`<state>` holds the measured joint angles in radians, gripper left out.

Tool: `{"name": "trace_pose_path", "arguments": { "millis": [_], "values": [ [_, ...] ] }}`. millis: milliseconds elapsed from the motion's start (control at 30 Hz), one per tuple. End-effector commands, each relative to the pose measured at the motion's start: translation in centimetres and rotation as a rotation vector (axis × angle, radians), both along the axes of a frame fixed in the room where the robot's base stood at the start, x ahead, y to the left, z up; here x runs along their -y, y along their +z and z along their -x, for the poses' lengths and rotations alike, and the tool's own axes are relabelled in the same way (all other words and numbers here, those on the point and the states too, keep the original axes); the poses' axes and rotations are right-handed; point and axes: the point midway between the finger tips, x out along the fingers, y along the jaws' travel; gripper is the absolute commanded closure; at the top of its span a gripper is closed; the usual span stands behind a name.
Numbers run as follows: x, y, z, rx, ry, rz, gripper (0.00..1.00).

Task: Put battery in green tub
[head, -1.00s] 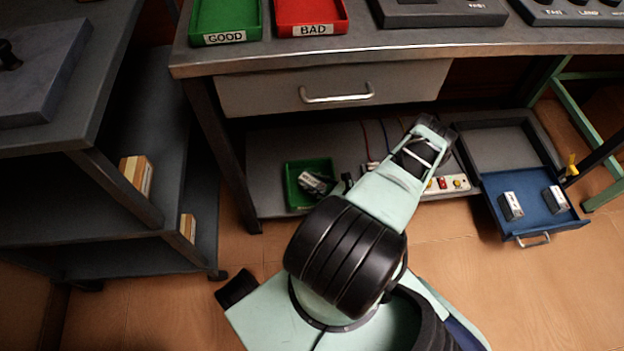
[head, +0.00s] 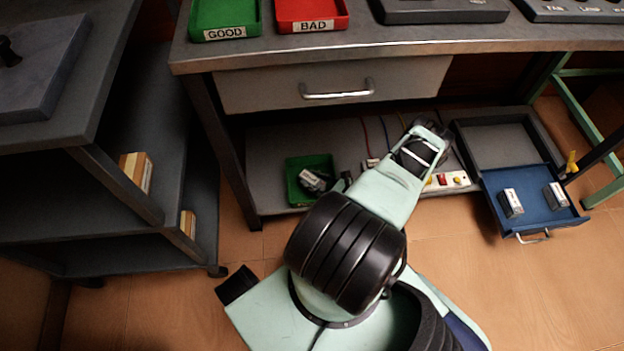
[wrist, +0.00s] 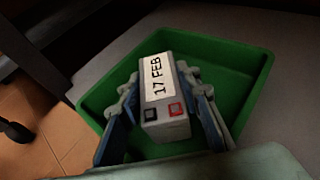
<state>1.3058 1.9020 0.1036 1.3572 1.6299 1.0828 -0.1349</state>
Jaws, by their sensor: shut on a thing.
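A green tub (head: 318,162) sits on the low shelf under the workbench. The battery (head: 311,181), a grey block, is over this tub in the head view. In the wrist view the battery (wrist: 163,90) shows a white "17 FEB" label and a black and a red terminal. My gripper (wrist: 163,116) is shut on its sides with blue-padded fingers. The green tub (wrist: 237,62) lies behind and around the battery there. I cannot tell whether the battery touches the tub floor. My arm hides part of the shelf in the head view.
An open blue drawer (head: 535,213) at right holds two similar batteries (head: 511,203). A power strip (head: 447,181) and cables lie on the shelf right of the tub. Green GOOD (head: 226,14) and red BAD (head: 312,11) trays stand on the bench above. A shelf unit stands left.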

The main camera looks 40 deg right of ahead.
Motion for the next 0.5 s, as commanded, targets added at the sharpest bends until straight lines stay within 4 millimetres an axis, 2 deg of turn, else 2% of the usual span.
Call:
{"name": "trace_pose_path", "arguments": {
  "millis": [300, 333, 500],
  "values": [
    [-0.03, -0.35, -0.08, 0.004, 0.0, -0.002, 1.0],
    [-0.02, -0.36, -0.09, 0.004, 0.0, -0.002, 0.68],
    [-0.02, -0.38, -0.05, 0.002, 0.0, -0.001, 0.49]
  ]
}}
